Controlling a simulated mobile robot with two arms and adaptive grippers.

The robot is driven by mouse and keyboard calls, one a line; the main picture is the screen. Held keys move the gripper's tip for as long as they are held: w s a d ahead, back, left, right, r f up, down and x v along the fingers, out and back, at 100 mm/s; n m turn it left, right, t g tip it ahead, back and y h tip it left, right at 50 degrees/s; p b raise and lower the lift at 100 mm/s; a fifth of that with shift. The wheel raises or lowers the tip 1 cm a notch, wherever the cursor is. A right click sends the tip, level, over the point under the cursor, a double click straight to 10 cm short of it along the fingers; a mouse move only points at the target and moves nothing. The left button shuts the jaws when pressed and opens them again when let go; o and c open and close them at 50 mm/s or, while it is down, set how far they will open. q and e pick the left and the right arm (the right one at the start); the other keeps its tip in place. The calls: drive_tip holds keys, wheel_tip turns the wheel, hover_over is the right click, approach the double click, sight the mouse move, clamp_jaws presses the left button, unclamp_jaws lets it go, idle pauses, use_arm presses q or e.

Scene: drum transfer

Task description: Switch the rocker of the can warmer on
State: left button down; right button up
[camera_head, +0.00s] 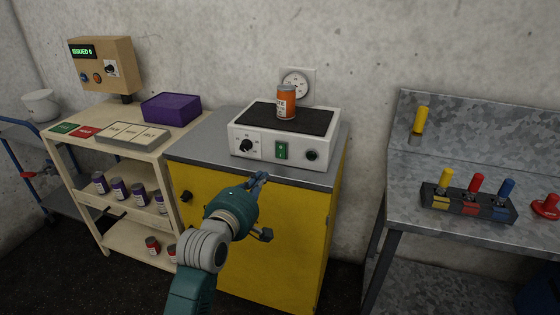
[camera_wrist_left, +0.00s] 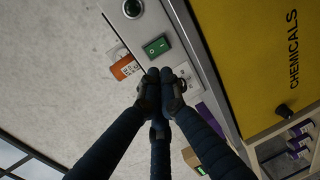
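The can warmer (camera_head: 244,133) is a white box with a dark top plate, standing on a grey-topped yellow cabinet. Its green rocker (camera_head: 281,150) sits mid-front, between a black dial (camera_head: 246,146) and a round dark knob (camera_head: 312,155). I cannot tell which way the rocker is tilted. An orange can (camera_head: 286,104) stands on the plate. My left gripper (camera_head: 262,177) is in front of the warmer, below the rocker. In the left wrist view the rocker (camera_wrist_left: 156,47) lies just beyond my closed, empty fingertips (camera_wrist_left: 160,74), seemingly apart from them. My right gripper is out of view.
The yellow cabinet (camera_head: 240,240) is below the warmer. Left is a wooden shelf with cans, a purple box (camera_head: 171,107) and a wall unit (camera_head: 101,64). Right is a metal bench (camera_head: 420,180) with a rack of coloured handles (camera_head: 468,203). A gap separates cabinet and bench.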

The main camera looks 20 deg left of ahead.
use_arm(q)
drive_tip(key=p, duration=0.2)
approach(280, 154)
drive_tip(key=w, duration=0.4)
drive_tip(key=w+f, duration=0.1)
drive_tip(key=w, duration=0.2)
drive_tip(key=shift+d, duration=0.2)
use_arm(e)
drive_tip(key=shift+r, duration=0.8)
use_arm(q)
drive_tip(key=shift+b, duration=0.35)
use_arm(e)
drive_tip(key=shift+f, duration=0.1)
